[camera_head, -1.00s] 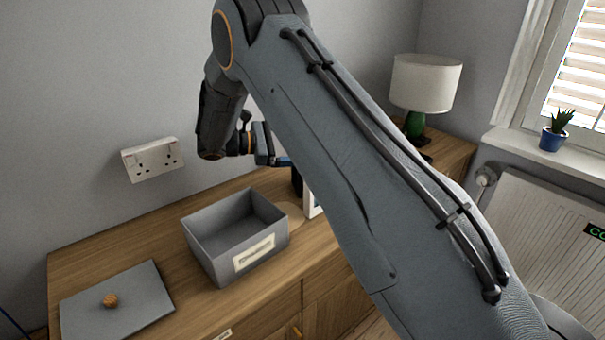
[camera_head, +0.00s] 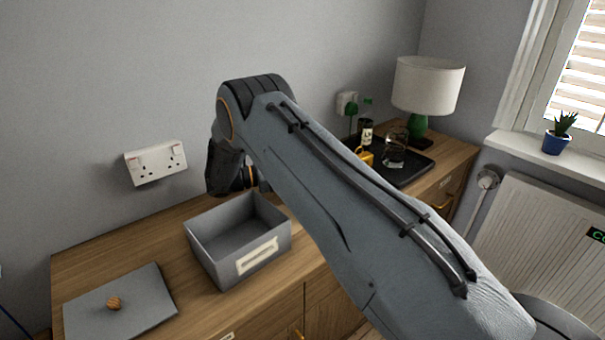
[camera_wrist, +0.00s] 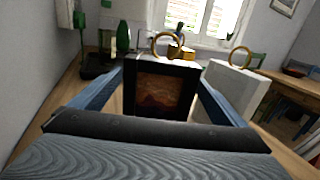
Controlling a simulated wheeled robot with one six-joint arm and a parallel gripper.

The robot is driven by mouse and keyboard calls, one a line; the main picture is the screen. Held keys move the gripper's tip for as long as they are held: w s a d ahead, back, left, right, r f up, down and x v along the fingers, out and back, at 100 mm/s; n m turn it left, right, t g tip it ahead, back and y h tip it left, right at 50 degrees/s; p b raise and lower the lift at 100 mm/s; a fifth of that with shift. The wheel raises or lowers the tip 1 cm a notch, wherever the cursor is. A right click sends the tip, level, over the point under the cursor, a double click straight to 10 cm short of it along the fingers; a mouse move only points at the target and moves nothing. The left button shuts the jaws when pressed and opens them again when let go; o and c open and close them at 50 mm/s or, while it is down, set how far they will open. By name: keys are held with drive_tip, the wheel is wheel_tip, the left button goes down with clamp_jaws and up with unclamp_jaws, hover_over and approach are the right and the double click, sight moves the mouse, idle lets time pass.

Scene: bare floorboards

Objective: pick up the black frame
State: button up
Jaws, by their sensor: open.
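The black frame (camera_wrist: 161,68) stands upright in the wrist view, around a dark reddish-brown picture. My gripper (camera_wrist: 160,78) is open, with one blue finger on each side of the frame. I cannot tell whether either finger touches it. A white frame or panel (camera_wrist: 236,92) stands just to the right, beyond the right finger. In the head view my arm hides the black frame and most of my gripper.
An open grey box (camera_head: 213,263) and its flat lid (camera_head: 146,297) with a knob are on the wooden cabinet (camera_head: 84,262). A dark tray (camera_head: 414,172) holds a bottle (camera_head: 366,132) and a glass (camera_head: 394,151). A lamp (camera_head: 428,84) stands behind it.

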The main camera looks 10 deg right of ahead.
drive_tip(key=d+p, duration=0.1)
drive_tip(key=d, duration=0.2)
drive_tip(key=shift+w+d, duration=0.1)
drive_tip(key=shift+d, duration=0.3)
drive_tip(key=shift+c, duration=0.4)
drive_tip(key=c, duration=1.1)
drive_tip(key=shift+c, duration=1.1)
drive_tip(key=shift+r, duration=0.1)
